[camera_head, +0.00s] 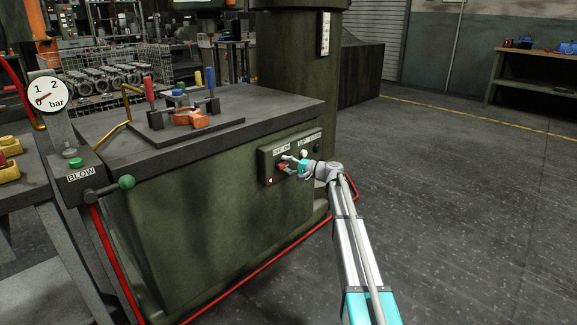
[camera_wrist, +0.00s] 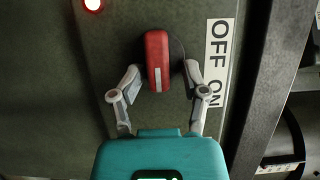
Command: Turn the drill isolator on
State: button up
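The drill isolator is a red handle (camera_wrist: 157,62) on the dark green control panel (camera_head: 268,160). In the wrist view it lies lengthwise up the picture, beside a white OFF ON label (camera_wrist: 217,62). A pale mark shows near its lower end. In the head view the handle (camera_head: 283,168) is small and partly covered by my gripper (camera_head: 291,163). In the wrist view my gripper (camera_wrist: 163,78) is open, one finger on each side of the handle's lower half. A gap shows on the right; the left finger is very close, and I cannot tell whether it touches.
A lit red lamp (camera_wrist: 93,5) sits on the panel. The machine table (camera_head: 240,105) above carries a clamp fixture with an orange part (camera_head: 190,117). A gauge (camera_head: 48,95) and BLOW valve lever (camera_head: 127,182) stand left. A red hose runs low. Floor at right is clear.

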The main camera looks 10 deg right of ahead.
jog(key=shift+s+d+f, duration=0.1)
jog(key=shift+s+d, duration=0.05)
jog(key=shift+d, duration=0.05)
jog(key=shift+s+d, duration=0.35)
jog(key=shift+d, duration=0.1)
jog(key=v, duration=1)
jog(key=shift+d, duration=0.3)
